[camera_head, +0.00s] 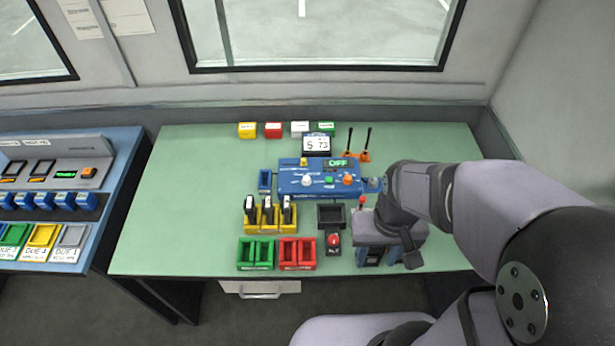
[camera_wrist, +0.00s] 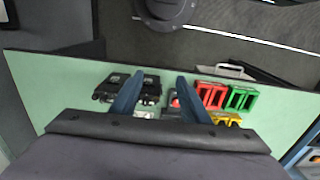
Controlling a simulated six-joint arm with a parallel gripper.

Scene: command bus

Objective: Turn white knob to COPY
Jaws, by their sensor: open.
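The white knob (camera_head: 307,180) sits on the left part of the blue control panel (camera_head: 290,189) in the middle of the green table. The panel's small display (camera_head: 338,163) reads OFF in green. An orange knob (camera_head: 348,180) and a green button (camera_head: 328,181) are to its right. I cannot read a COPY mark. My gripper (camera_head: 382,262) is open, with blue fingers pointing down, over the front right of the table, well apart from the white knob. The wrist view shows the open fingers (camera_wrist: 160,76) with nothing clearly held; the white knob does not show there.
Yellow holders (camera_head: 267,226) with black-topped items, green bins (camera_head: 256,268) and red bins (camera_head: 297,268) stand left. Two upright levers (camera_head: 366,144) rise behind the panel. The table's left side is clear.

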